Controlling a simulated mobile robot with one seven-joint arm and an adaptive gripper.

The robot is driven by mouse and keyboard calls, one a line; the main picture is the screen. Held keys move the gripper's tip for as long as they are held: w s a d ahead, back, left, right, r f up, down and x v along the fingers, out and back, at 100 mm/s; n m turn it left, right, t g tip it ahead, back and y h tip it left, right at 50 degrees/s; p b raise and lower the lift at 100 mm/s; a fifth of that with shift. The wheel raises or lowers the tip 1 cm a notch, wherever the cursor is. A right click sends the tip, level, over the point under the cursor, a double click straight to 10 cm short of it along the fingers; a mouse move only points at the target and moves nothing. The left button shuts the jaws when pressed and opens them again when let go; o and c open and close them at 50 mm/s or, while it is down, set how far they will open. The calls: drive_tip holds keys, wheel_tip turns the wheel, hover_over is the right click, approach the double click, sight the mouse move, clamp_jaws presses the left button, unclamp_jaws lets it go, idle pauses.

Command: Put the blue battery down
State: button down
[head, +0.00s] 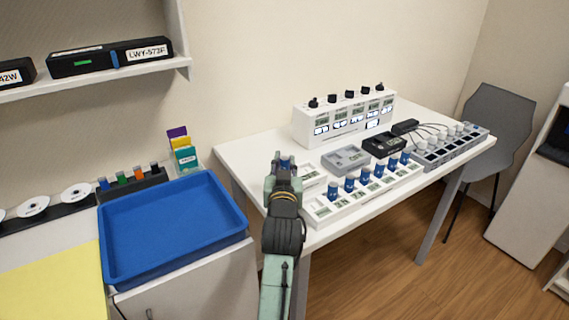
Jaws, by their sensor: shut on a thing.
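My gripper (284,172) is over the left end of the white table (255,150). It is shut on a small blue battery (285,159), of which only the top part shows between the fingers. The rest of the battery is hidden by the gripper. I cannot tell whether its lower end touches anything. Several similar blue batteries (349,184) stand upright in a white holder (322,212) along the table's front edge, right of my gripper.
A white box with black knobs (343,120), a grey device (345,159), a black device (384,145) and a grey rack (440,155) stand on the table. A blue tray (170,275) lies on the left counter. A grey chair (492,125) stands behind the table's right end.

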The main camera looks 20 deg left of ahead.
drive_tip(key=shift+f, duration=0.2)
drive_tip(key=c, duration=1.4)
unclamp_jaws()
drive_tip(key=shift+f, duration=0.2)
drive_tip(key=shift+c, duration=0.2)
drive_tip(key=shift+r, duration=0.1)
